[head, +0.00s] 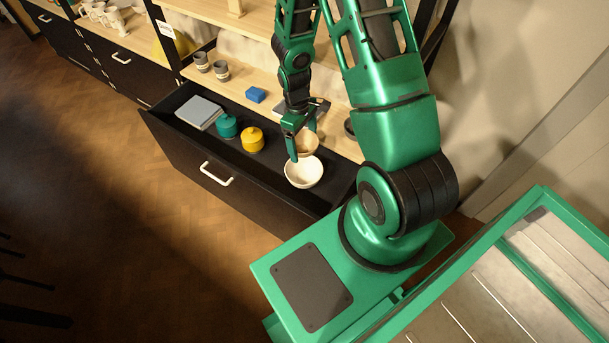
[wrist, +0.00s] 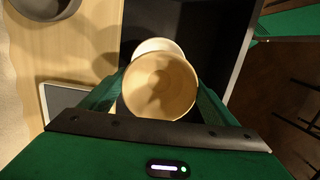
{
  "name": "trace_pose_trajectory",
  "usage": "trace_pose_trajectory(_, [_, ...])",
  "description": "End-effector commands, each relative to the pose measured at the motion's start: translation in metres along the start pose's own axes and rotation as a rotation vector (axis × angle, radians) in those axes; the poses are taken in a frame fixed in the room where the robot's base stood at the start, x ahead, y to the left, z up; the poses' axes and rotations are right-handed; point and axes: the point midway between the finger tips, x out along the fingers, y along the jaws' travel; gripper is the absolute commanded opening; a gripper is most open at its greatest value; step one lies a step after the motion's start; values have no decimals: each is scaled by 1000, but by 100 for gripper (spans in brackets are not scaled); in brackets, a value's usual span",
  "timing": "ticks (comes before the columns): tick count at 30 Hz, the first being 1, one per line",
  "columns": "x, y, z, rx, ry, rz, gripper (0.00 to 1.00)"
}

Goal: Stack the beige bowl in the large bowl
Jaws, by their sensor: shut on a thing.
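My gripper (head: 298,136) is shut on the beige bowl (wrist: 160,86), whose open inside faces the wrist camera. In the head view the beige bowl (head: 307,143) is partly hidden by a finger. The large white bowl (head: 304,173) stands in the open drawer, just in front of the beige bowl. In the wrist view the large bowl's rim (wrist: 158,46) shows beyond the beige bowl, which covers most of it. The beige bowl appears above and a little offset from the large bowl. I cannot tell whether they touch.
The open black drawer (head: 171,136) also holds a teal jar (head: 227,127), a yellow jar (head: 253,140) and a grey flat stack (head: 199,112). A blue block (head: 256,95) and two grey cups (head: 221,71) are on the wooden shelf. A dark bowl (wrist: 45,8) is at the wrist view's upper left.

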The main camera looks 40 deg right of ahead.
Motion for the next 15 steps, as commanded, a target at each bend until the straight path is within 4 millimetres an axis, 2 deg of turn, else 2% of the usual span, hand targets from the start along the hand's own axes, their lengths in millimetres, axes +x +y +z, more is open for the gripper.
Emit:
trace_pose_trajectory(11, [1,3,2,6,0,-1,56])
trace_pose_trajectory(15, [12,3,2,8,-3,-2,56])
